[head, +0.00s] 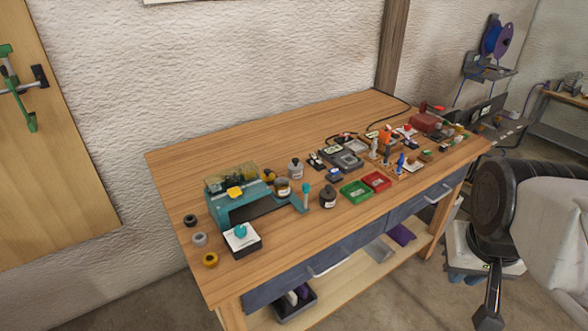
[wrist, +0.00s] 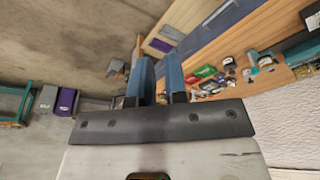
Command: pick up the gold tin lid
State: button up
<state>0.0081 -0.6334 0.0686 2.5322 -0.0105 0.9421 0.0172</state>
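A gold round piece with a dark middle (head: 210,260) lies at the near left corner of the wooden bench, in the head view. It may be the gold tin lid, but it is too small to be sure. Another gold-coloured piece (head: 269,175) is behind the teal machine, beside a jar. My gripper (wrist: 161,78) shows in the wrist view with two blue-grey fingers apart and nothing seen between them. It is away from the bench top, which appears tilted beyond the fingers. I cannot make out the lid in the wrist view.
A teal machine (head: 232,208) stands on the bench's left part, with a black-and-white box (head: 242,240) before it. Green (head: 356,193) and red (head: 377,181) trays and many small items crowd the right part. The back left of the bench top is clear.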

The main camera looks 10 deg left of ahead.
jog(key=o, duration=0.7)
jog(key=shift+o, duration=0.2)
jog(key=w+a+r+n, duration=0.2)
jog(key=w+a, duration=0.1)
jog(key=w, duration=0.4)
jog(key=w+a+r+n, duration=0.2)
jog(key=w+a, duration=0.1)
jog(key=w, duration=0.5)
jog(key=n+g, duration=0.3)
jog(key=n, duration=1.1)
send_over(267, 169)
jog(key=f, duration=1.3)
jog(key=d+f, duration=0.1)
jog(key=f, duration=0.5)
jog(key=shift+s+f, duration=0.25)
jog(key=shift+w+a+f, duration=0.15)
jog(key=shift+a+f, duration=0.1)
jog(key=shift+a, duration=0.15)
